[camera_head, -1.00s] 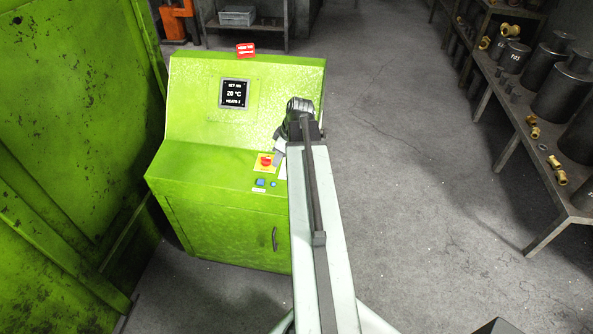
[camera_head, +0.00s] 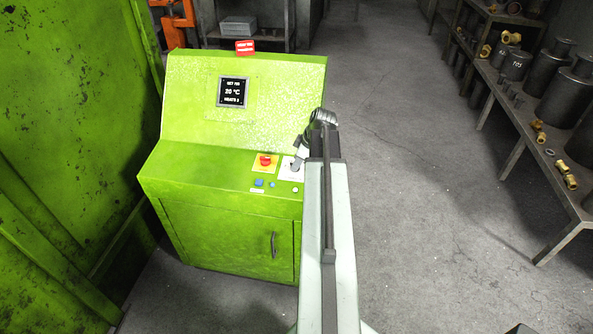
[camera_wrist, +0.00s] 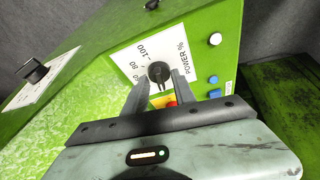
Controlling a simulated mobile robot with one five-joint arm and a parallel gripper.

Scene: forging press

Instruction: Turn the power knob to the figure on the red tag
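The black power knob (camera_wrist: 158,75) sits on a white dial plate (camera_wrist: 185,54) marked POWER % with 60, 80 and 100 readable. My gripper (camera_wrist: 160,78) is open, with one finger to each side of the knob in the wrist view; I cannot tell whether either finger touches it. The figure the knob points to is unclear. In the head view my gripper (camera_head: 297,158) is over the white plate (camera_head: 286,174) on the green console (camera_head: 190,170), partly hiding it. The red tag (camera_head: 245,47) stands on the console's top edge; its lettering is too small to read.
A red switch on a yellow plate (camera_head: 264,162), blue buttons (camera_head: 259,183) and a white button (camera_wrist: 215,39) are close to the knob. A display (camera_head: 233,92) reads 20 °C. A shelf (camera_head: 560,190) stands right, beyond open floor.

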